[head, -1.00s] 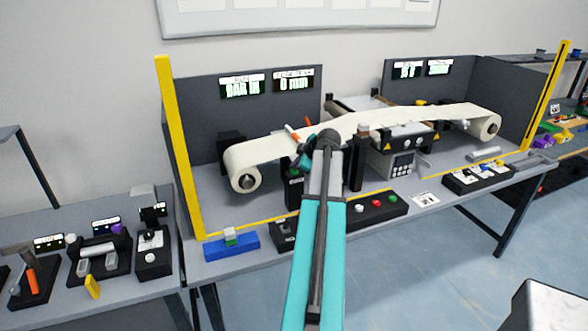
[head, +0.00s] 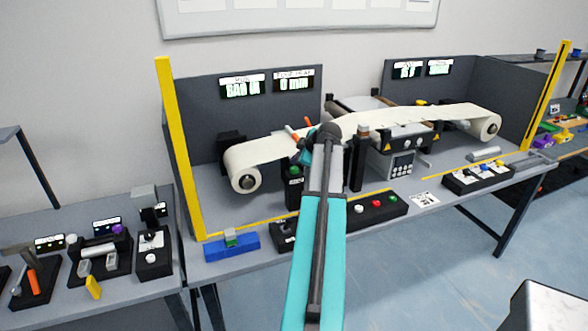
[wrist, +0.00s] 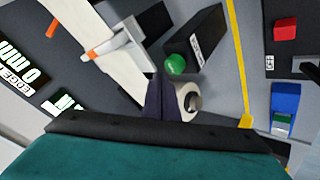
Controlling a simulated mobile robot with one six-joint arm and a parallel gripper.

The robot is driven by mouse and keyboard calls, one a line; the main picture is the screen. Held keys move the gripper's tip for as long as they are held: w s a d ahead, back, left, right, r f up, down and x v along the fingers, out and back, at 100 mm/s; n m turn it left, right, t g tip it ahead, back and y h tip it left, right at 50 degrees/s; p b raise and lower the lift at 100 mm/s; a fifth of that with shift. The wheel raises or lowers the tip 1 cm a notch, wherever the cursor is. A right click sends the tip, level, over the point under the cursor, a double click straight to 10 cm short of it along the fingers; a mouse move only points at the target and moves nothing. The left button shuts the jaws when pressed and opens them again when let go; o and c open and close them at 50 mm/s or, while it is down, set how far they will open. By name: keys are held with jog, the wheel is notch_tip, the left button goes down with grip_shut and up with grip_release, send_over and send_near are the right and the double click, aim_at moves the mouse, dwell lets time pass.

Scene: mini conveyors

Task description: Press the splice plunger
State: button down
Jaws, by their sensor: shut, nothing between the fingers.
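The likely splice plunger is a green cap (wrist: 176,63) on a black labelled block (wrist: 195,42) in the wrist view; the label is too small to read surely. In the head view the green cap (head: 295,170) sits on a dark upright block, just left of my arm and below the paper web. My gripper (wrist: 160,82) is shut and empty in the wrist view. Its dark fingers end just lower left of the green cap in the picture; I cannot tell whether they touch it. In the head view my arm hides most of the gripper.
A cream paper web runs from the left roll (head: 243,168) to the right roll (head: 488,127). An orange-tipped lever (wrist: 95,54) lies across the web. A blue block (head: 232,246) and a red-and-green button box (head: 376,208) sit near the front edge.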

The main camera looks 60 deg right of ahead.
aim_at(296, 169)
jog(key=shift+r, duration=0.1)
jog(key=shift+r+p, duration=0.65)
jog(key=shift+r, duration=1.75)
